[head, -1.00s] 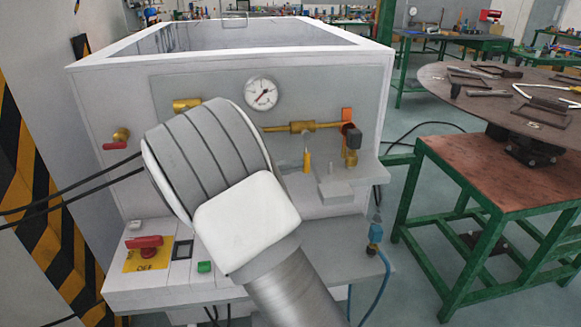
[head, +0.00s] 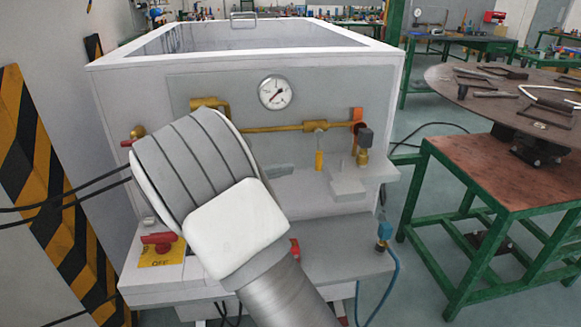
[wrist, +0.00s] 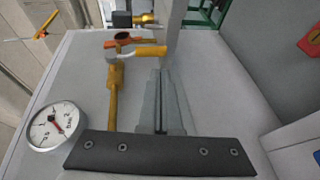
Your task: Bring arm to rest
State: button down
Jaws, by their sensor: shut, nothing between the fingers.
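My arm (head: 195,165) is bent in front of the gas generator (head: 115,100), its grey ribbed joint and white cover hiding part of the front panel. In the wrist view, my gripper (wrist: 162,78) shows as two grey fingers beyond a dark screwed bar. The fingers are together and empty, close to the panel beside the brass pipe (wrist: 116,95); I cannot tell whether they touch anything. In the head view the gripper is mostly hidden behind the arm.
The pressure gauge (head: 275,92) sits high on the panel. A red switch (head: 160,241) on a yellow OFF plate is at the lower left. A blue hose (head: 390,275) hangs at the lower right. A green-framed table (head: 490,180) stands right, with floor between.

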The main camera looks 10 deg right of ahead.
jog(key=f+p+v, duration=0.1)
jog(key=p+v, duration=0.1)
jog(key=v, duration=0.6)
jog(key=s+d+r+m+g+y, duration=0.1)
jog(key=s+d+r+g+y, duration=0.1)
jog(key=s+d+y, duration=0.3)
jog(key=s+d+r+m+g+y, duration=0.1)
jog(key=s+d+r+g+y, duration=0.15)
jog(key=s+d, duration=0.45)
jog(key=s+r+m+t+y, duration=0.3)
jog(key=s+y, duration=0.5)
jog(key=s, duration=0.9)
notch_tip(320, 180, up, 20)
jog(key=n+t+p, duration=0.1)
jog(key=p, duration=1.9)
jog(key=shift+d+f, duration=0.15)
